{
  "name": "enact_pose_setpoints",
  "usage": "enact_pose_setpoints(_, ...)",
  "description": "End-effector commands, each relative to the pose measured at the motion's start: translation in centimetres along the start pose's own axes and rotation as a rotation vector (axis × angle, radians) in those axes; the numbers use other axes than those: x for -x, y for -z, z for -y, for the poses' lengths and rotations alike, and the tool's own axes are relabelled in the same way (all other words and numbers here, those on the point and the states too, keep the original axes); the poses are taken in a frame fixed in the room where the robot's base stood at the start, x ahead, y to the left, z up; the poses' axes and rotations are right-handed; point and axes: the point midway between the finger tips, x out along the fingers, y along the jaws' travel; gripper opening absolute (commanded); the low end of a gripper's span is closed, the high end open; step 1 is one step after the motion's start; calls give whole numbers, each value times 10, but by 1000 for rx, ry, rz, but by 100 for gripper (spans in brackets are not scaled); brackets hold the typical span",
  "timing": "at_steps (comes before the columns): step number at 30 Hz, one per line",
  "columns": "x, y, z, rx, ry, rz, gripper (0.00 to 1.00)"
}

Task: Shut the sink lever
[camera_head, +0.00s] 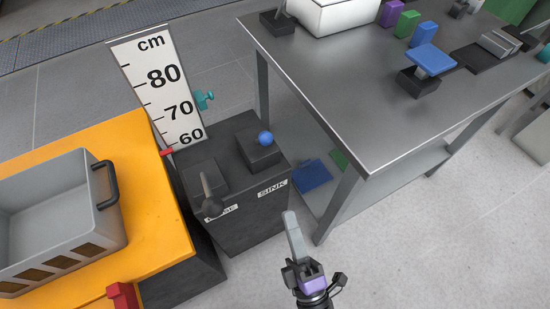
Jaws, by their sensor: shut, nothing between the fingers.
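A dark cabinet (243,219) carries two control blocks on its top. The right one, above the label SINK, is a black block (259,154) with a blue ball knob (265,138) showing over it. I take this knob as the sink lever's end; its shaft is hidden or too small to make out. My gripper (290,215) is at the lower middle, in front of and to the right of the SINK label. Its long grey fingers are together, pointing up the picture, and hold nothing. It appears apart from the knob.
A dark grey lever (208,190) beside the sink control partly covers its label. A yellow table (150,205) with a grey crate (115,230) is left. A steel table (330,85) stands right, with a leg close to the cabinet. A height scale (160,92) stands behind.

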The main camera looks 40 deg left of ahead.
Motion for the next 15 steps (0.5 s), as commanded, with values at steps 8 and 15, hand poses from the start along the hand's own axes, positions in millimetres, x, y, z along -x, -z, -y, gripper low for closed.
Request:
enact_pose_setpoints(8,-21,0,0,-1,-2,-2,0)
enact_pose_setpoints(15,-67,0,0,-2,-4,-2,0)
